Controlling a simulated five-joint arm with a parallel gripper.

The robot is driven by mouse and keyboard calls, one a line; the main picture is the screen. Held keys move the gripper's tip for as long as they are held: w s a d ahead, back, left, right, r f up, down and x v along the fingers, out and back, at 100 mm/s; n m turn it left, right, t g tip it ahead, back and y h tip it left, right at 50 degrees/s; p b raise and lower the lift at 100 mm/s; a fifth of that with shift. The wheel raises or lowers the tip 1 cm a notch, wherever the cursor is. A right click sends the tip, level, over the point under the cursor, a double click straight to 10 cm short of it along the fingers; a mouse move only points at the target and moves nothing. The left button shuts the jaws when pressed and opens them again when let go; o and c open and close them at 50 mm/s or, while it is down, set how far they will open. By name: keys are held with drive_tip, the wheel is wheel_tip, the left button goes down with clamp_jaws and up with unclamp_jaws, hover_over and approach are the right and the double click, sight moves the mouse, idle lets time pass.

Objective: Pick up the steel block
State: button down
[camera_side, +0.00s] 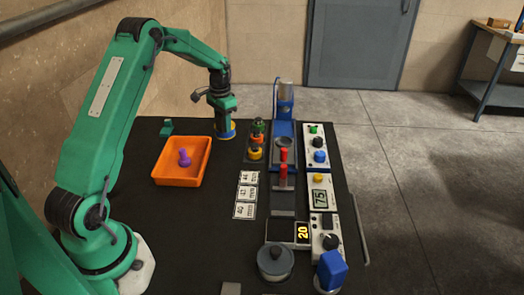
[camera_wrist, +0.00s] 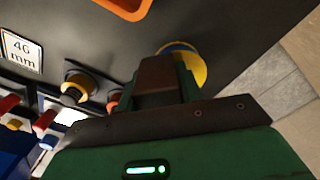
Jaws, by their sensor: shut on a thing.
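My gripper (camera_side: 224,115) is low over the far edge of the dark table, right above a round blue and yellow pad (camera_side: 226,132). In the wrist view, my gripper (camera_wrist: 158,85) is shut on a dark, brownish, flat-faced block, which I take for the steel block (camera_wrist: 155,72). The block sits between the green fingers, and the pad (camera_wrist: 190,62) shows partly behind them. Whether the block still touches the pad I cannot tell. In the side view the block is hidden by the gripper or too small to make out.
An orange tray (camera_side: 162,177) with a purple piece (camera_side: 184,158) is to the left. Number cards (camera_side: 246,194) and control boxes (camera_side: 320,190) lie nearer.

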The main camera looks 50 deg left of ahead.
drive_tip(key=shift+w+r, duration=0.1)
drive_tip(key=shift+r, duration=0.15)
drive_tip(key=shift+r, duration=0.4)
wheel_tip(320, 180, up, 3)
drive_tip(key=shift+f, duration=0.1)
drive_tip(key=d+r, duration=0.7)
drive_tip(key=d, duration=0.4)
drive_tip(key=shift+s+d, duration=0.35)
drive_tip(key=shift+a, duration=0.1)
drive_tip(key=n, duration=0.3)
drive_tip(key=w+a+n, duration=0.1)
drive_tip(key=n, duration=0.2)
drive_tip(key=w+a+n, duration=0.1)
drive_tip(key=n, duration=0.2)
drive_tip(key=shift+w+r, duration=0.1)
drive_tip(key=shift+r, duration=0.1)
drive_tip(key=shift+a, duration=0.1)
